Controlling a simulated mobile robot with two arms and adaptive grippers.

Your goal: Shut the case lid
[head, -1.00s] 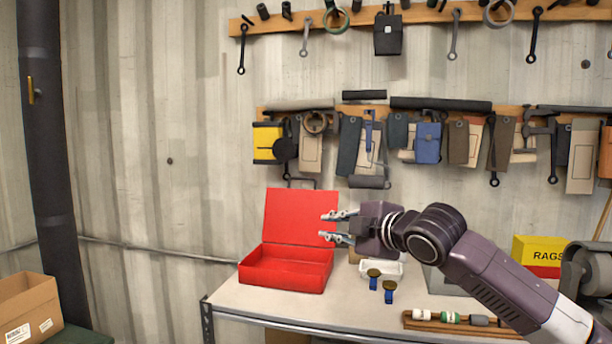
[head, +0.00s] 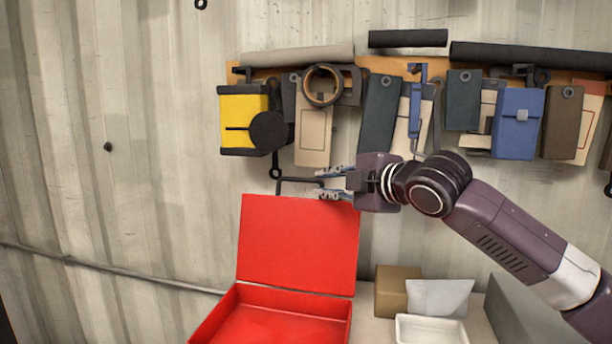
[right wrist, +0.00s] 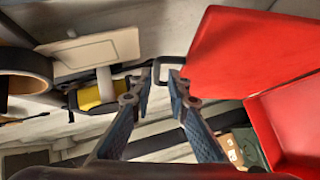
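The red case stands open on the bench in the head view, its lid (head: 297,246) raised nearly upright. The case's lower box (head: 290,300) is cut off by the bottom of that view. A dark handle (head: 296,181) shows at the lid's top edge. My left gripper is not in view.
A cardboard box (head: 397,290), a white packet (head: 440,297) and a white tray (head: 432,330) stand right of the case. Behind, a wall rack holds a yellow pouch (head: 240,122), a tape roll (head: 322,86) and a blue pouch (head: 517,122). Left of the case is bare wall.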

